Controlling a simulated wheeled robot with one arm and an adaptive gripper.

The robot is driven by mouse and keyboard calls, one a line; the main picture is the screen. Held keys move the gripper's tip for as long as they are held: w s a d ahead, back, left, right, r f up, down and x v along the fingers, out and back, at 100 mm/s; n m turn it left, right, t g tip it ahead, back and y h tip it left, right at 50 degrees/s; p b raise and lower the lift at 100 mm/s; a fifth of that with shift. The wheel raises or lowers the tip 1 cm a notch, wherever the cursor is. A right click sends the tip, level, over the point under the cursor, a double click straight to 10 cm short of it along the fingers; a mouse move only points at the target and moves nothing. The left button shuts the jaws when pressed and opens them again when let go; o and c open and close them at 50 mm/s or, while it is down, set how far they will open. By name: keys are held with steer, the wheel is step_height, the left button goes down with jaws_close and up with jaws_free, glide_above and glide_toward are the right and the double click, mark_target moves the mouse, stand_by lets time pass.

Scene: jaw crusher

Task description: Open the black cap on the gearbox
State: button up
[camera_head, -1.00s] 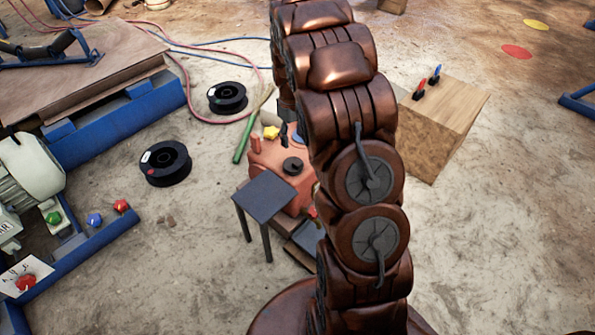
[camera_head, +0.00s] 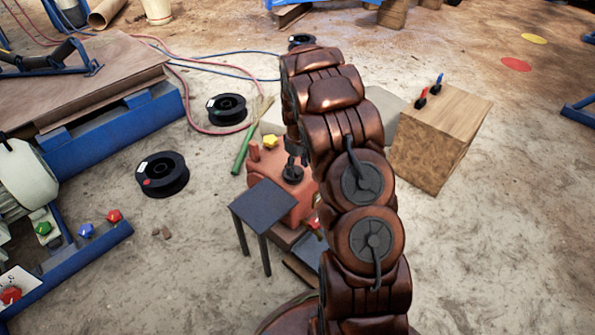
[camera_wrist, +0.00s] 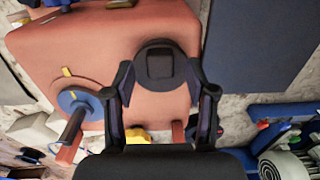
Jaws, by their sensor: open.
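My gripper (camera_head: 297,158) is just above the cap in the head view. In the wrist view my gripper (camera_wrist: 159,84) is open, with one fingertip on each side of the cap. Nothing is held. I cannot tell whether the fingertips are level with the cap or touch it.
A blue disc with a dark handle (camera_wrist: 74,101) and a yellow knob (camera_head: 270,142) are close to the cap. A dark stool-like stand (camera_head: 263,206) is at the gearbox's front left. A wooden block (camera_head: 435,150) stands to the right. Bare ground lies left of the stand.

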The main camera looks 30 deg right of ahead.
steer(key=shift+f, duration=0.65)
steer(key=shift+c, duration=0.2)
jaws_close()
